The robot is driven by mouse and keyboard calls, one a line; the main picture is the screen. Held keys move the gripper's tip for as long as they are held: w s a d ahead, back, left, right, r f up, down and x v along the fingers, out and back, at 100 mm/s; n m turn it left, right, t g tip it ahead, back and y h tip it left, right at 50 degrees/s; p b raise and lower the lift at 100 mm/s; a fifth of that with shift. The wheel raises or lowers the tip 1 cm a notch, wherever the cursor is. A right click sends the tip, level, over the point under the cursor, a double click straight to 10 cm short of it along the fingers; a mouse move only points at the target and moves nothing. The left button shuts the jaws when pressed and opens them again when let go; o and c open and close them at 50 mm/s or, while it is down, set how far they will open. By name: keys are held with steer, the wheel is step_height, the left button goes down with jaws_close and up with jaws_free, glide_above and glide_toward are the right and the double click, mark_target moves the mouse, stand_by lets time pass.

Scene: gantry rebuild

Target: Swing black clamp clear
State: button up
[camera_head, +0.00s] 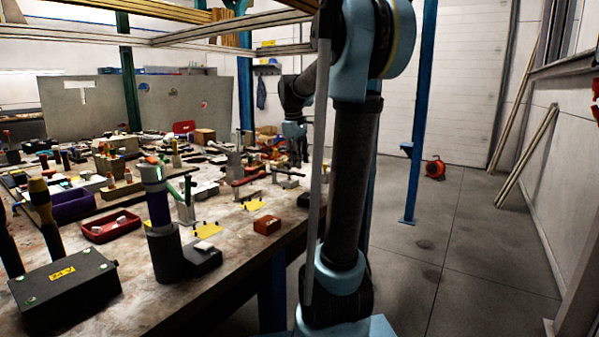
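My arm rises at the right of the workbench (225,277) and bends back over its far right part. My gripper (298,156) is small and dark there, pointing down among the bench items. Its fingers are too small and dark to tell open from shut, or whether they touch anything. I cannot single out the black clamp with certainty. Several small dark tools and clamp-like pieces lie near the gripper, and red-handled pieces (248,181) lie in front of it. My upright arm hides part of the bench's right edge.
A black fixture (168,254) with a purple and white upright stands at the front. A black box (66,287), a red tray (110,226), and a small orange-red block (267,225) are near it. A blue post (418,120) stands right of the bench. The floor there is largely clear.

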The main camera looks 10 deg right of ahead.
mark_target(300, 174)
steer(key=shift+w+d+f, duration=0.15)
steer(key=shift+f, duration=0.95)
steer(key=shift+w+d+f, duration=0.15)
steer(key=shift+f, duration=0.95)
steer(key=shift+c, duration=0.5)
jaws_close()
